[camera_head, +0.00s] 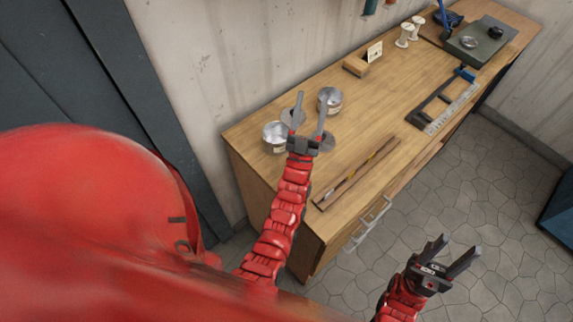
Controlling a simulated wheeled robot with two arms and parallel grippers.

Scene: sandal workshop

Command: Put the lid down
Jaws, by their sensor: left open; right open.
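Two open round metal tins stand near the left end of the wooden workbench (400,100): a nearer tin (275,138) and a farther tin (330,101). A flat grey disc that looks like a lid (286,116) lies by the left finger. Another grey lid-like disc (327,142) lies right of the gripper, partly hidden by it. My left gripper (312,100) is open over the bench between the tins, its fingers spread, with nothing seen gripped. Its height above the discs is hard to tell. My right gripper (460,245) is open and empty over the floor.
A long wooden tray (357,174) lies along the bench's front edge. A wooden block with a card (356,66), white spools (403,38), a metal frame tool (440,105) and a green slab (473,47) are further right. The middle of the bench is clear.

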